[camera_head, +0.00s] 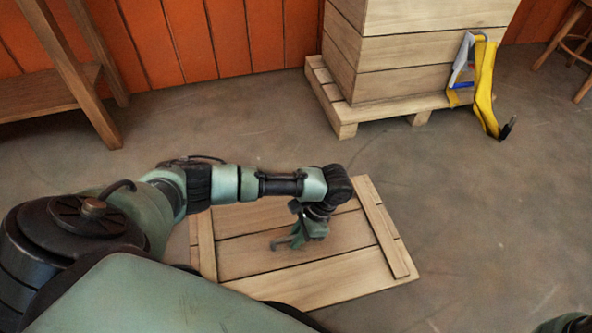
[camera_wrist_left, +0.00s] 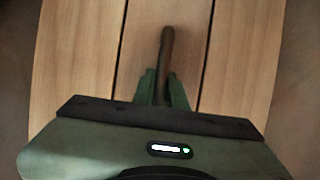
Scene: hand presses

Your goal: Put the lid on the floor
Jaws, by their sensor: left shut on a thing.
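The lid (camera_head: 250,258) is a flat panel of pale wooden planks with cross battens near its left and right ends. It lies level below my left arm, low over or on the floor; I cannot tell which. My left gripper (camera_head: 292,240) points down at the middle of the lid. In the left wrist view the lid (camera_wrist_left: 75,65) fills the background, and my left gripper (camera_wrist_left: 163,90) is shut on its dark bar-like handle (camera_wrist_left: 166,50). My arm hides part of the lid's far edge. My right gripper does not show.
A plank crate (camera_head: 425,45) stands on a wooden pallet (camera_head: 345,125) at the back. A yellow, white and blue object (camera_head: 484,85) leans there. A wooden stand (camera_head: 70,75) is at the far left, a stool (camera_head: 572,40) at the far right. Grey floor (camera_head: 480,220) is clear on the right.

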